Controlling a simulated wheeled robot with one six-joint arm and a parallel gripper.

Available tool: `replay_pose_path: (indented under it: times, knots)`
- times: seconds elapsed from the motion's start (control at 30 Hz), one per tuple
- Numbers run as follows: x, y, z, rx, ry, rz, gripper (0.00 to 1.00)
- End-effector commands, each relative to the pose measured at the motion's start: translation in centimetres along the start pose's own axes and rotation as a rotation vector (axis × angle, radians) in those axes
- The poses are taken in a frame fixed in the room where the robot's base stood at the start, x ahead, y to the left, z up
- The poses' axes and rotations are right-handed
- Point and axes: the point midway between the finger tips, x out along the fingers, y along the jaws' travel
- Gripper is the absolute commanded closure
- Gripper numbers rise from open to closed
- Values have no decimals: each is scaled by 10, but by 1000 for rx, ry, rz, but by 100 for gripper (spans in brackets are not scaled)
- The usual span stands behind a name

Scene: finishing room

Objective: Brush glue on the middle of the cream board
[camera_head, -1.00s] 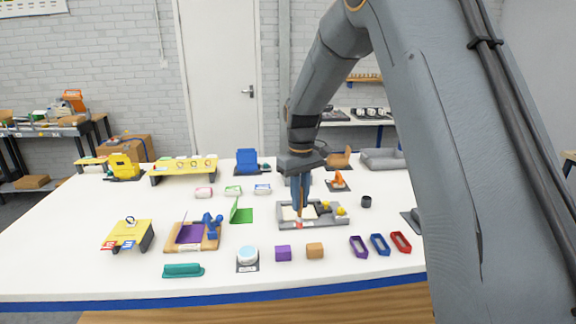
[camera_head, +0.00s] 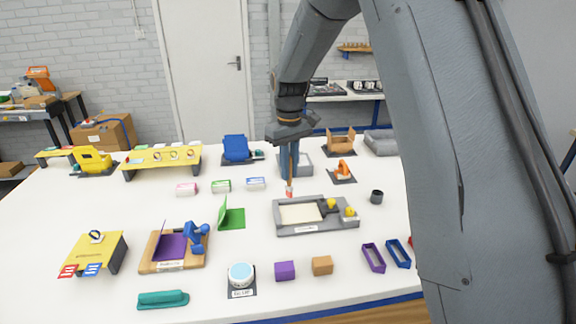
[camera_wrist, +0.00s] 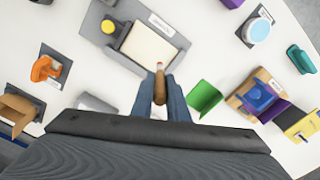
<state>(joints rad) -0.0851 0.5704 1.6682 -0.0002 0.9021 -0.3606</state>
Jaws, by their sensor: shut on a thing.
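The cream board (camera_head: 300,214) lies flat in a grey tray (camera_head: 282,229) right of the table's middle. It also shows in the wrist view (camera_wrist: 150,46), its surface plain cream; I cannot make out any glue. My gripper (camera_head: 289,172) is shut on a brush (camera_head: 291,182) with a wooden handle and a red and white lower end, pointing down. In the wrist view the brush (camera_wrist: 159,88) ends close to the board's near edge. In the head view it is at the board's far left side, seemingly above the table. The fingers hide part of the handle.
A green angled piece (camera_head: 232,217) is left of the tray. A purple block (camera_head: 285,271) and an orange block (camera_head: 322,265) lie in front. Bare table surrounds the tray.

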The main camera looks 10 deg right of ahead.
Motion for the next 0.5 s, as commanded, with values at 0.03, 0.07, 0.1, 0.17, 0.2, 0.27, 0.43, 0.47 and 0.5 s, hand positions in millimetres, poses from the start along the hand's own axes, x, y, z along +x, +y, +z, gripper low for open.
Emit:
replay_pose_path:
  times: [0.03,0.07,0.1,0.17,0.2,0.27,0.43,0.47,0.5]
  knots:
    - [6,0,0,0,-1,0,100]
    - [9,0,0,0,-1,-1,100]
    - [13,0,0,0,-2,-1,100]
    - [18,0,0,0,-2,-1,100]
    - [22,0,0,0,-2,-1,100]
    - [28,0,0,-1,-1,-1,100]
    - [43,-2,-1,-3,-1,0,100]
    - [45,-2,-1,-3,-1,0,100]
    - [49,-2,-1,-3,-1,-1,100]
